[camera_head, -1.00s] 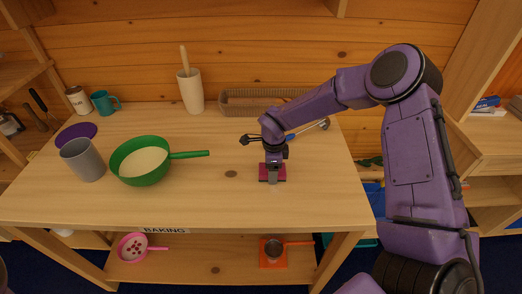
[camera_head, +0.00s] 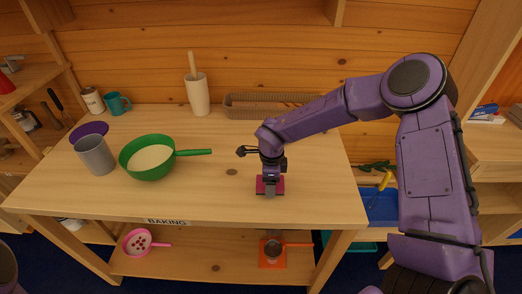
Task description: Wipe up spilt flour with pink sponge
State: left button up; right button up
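The pink sponge (camera_head: 279,184) lies flat on the wooden table (camera_head: 215,205), right of the middle and near the front edge. My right gripper (camera_head: 270,188) points down onto it, with its fingers at the sponge; it looks shut on the sponge, which shows on both sides of the fingers. I cannot make out any spilt flour on the bare tabletop. My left gripper is not in view.
A green pan (camera_head: 150,160) with pale contents and a grey cup (camera_head: 95,155) stand at the left. A white crock (camera_head: 198,95) and a wicker basket (camera_head: 265,104) are at the back. The table's centre is clear.

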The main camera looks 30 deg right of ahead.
notch_tip(320, 180, up, 2)
jog(key=shift+d+r+p, duration=0.1)
jog(key=shift+r+p, duration=0.15)
jog(key=shift+p, duration=0.8)
jog(key=shift+r+p, duration=1.4)
jog(key=shift+r, duration=0.2)
jog(key=shift+f, duration=0.1)
